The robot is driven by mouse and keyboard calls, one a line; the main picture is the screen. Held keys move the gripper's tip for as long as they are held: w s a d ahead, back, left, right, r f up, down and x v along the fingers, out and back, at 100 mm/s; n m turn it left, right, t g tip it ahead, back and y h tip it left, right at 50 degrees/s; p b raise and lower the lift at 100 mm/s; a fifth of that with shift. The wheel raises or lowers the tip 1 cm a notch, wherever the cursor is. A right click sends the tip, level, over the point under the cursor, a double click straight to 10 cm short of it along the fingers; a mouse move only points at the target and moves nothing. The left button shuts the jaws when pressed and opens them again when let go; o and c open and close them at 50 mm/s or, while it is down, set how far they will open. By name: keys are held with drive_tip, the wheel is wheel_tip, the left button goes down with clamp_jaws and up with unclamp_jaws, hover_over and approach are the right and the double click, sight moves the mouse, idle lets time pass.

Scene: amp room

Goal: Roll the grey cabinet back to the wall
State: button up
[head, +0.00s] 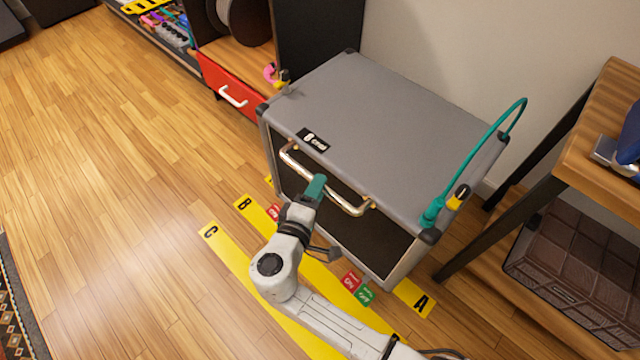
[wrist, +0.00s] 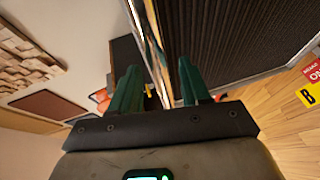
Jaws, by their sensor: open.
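The grey cabinet (head: 375,105) stands on the wood floor in the head view, its back side towards the pale wall. It has a flat grey top, black corners, a dark mesh front and a chrome bar handle (head: 345,198) on that front. My gripper (head: 316,188) is at the left half of the handle. In the wrist view the green fingers (wrist: 158,90) are apart, with the chrome bar between them. Contact with the bar cannot be told. The dark mesh front also shows in the wrist view (wrist: 235,30). The cabinet's wheels are hidden.
Yellow floor strips marked A (head: 416,298), B (head: 245,206) and C (head: 211,233) lie at and before the cabinet's front. A teal cable (head: 490,133) arches over its right side. A red drawer (head: 233,88) is at left, a wooden shelf (head: 610,150) at right. Floor at left is clear.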

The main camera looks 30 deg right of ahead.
drive_tip(key=shift+x, duration=1.35)
clamp_jaws()
idle(0.5)
